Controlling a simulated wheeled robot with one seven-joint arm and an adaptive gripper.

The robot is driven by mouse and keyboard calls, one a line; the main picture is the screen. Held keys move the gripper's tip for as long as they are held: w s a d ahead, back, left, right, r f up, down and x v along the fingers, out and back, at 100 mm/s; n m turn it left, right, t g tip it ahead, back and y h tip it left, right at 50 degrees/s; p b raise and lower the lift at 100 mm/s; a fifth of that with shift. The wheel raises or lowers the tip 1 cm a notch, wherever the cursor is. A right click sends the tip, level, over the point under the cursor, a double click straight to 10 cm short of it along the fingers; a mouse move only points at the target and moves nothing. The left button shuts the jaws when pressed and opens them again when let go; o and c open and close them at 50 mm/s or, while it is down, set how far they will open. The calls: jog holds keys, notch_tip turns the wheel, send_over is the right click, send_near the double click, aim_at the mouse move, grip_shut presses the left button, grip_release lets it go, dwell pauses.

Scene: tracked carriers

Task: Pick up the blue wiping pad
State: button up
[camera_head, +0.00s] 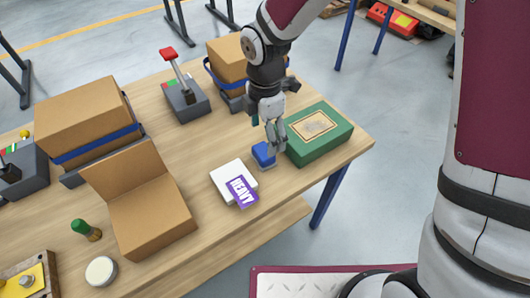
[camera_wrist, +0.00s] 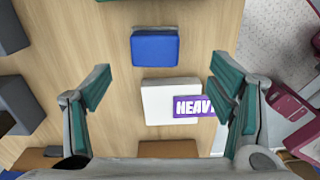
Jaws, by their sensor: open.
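The blue wiping pad (camera_head: 264,153) stands on the wooden table between the white block and the green box in the head view. It has a blue body with a grey part at one edge. In the wrist view the blue pad (camera_wrist: 155,48) lies at the top centre, beyond the fingertips. My gripper (camera_head: 268,134) is above the table, close to the pad in the head view. In the wrist view my gripper (camera_wrist: 165,85) is wide open, with its teal finger pads far apart and nothing held. Whether a finger touches the pad cannot be told.
A white block (camera_head: 229,178) with a purple HEAVY label (camera_head: 242,191) lies near the pad. A green box (camera_head: 320,134) stands close on the other side. An open cardboard box (camera_head: 150,220), a red-handled lever (camera_head: 184,95) and strapped cartons (camera_head: 85,120) share the table (camera_head: 205,213).

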aim_at(264, 150)
jog(key=f, duration=0.8)
jog(key=shift+w+a+f, duration=0.2)
jog(key=shift+w, duration=0.05)
jog(key=c, duration=1.3)
